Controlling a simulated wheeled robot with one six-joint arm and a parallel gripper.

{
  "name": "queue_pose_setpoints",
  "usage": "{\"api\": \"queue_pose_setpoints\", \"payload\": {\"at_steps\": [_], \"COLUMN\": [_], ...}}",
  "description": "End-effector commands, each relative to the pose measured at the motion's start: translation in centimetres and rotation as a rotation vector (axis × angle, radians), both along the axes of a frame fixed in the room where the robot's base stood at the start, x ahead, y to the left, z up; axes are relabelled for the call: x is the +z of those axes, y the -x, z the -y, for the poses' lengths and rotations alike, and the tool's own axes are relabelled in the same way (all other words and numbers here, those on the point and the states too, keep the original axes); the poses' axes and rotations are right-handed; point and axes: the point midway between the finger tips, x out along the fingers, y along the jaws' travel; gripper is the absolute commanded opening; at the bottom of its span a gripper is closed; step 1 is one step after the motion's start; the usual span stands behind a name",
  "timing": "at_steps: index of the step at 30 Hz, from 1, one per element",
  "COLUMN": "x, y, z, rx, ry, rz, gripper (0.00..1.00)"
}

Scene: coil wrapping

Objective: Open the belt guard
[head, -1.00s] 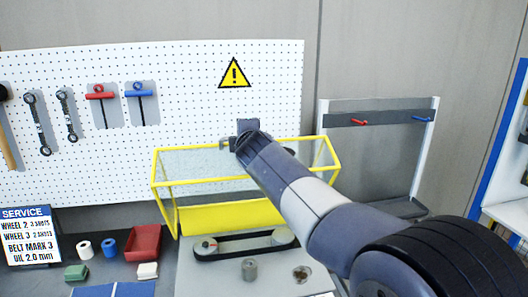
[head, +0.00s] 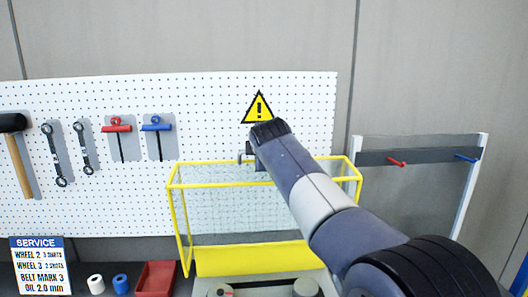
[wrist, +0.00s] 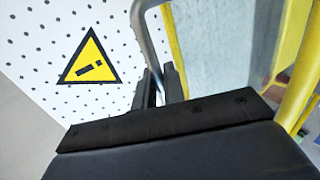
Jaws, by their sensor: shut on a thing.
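The belt guard is a yellow frame (head: 183,225) with clear mesh-like panels. In the head view it stands swung up in front of the pegboard, above a solid yellow panel (head: 255,260). My gripper (head: 245,157) is at the guard's upper edge, its fingers partly hidden behind my arm. In the wrist view my gripper's dark fingers (wrist: 160,88) are shut on a bent grey handle (wrist: 150,42), with the guard's yellow frame (wrist: 297,95) at the right. The belt pulleys (head: 305,288) show only at the bottom edge of the head view.
A white pegboard (head: 100,200) behind holds a mallet (head: 18,150), wrenches, red and blue T-handled tools and a warning sign (head: 258,107). A red bin (head: 155,278) and small rolls stand at lower left. A grey rack (head: 415,210) stands at right.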

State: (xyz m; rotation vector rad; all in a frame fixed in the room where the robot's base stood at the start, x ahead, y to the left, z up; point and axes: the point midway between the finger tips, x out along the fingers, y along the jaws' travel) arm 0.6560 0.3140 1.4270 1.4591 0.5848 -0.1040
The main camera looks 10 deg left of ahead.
Motion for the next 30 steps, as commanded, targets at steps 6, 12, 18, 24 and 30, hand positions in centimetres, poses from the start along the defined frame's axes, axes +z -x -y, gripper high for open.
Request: {"api": "queue_pose_setpoints", "payload": {"at_steps": [6, 12, 18, 24, 30], "x": [0.07, 0.01, -0.02, 0.00, 0.03], "y": [-0.22, -0.23, -0.24, -0.23, -0.19], "z": [-0.18, -0.17, -0.16, -0.17, -0.17], "rx": [-0.001, -0.001, -0.002, -0.001, -0.001], "ry": [0.008, 0.009, 0.009, 0.008, 0.008], "rz": [-0.022, -0.026, -0.025, -0.025, -0.025], "gripper": [0.00, 0.00, 0.11, 0.24, 0.24]}}
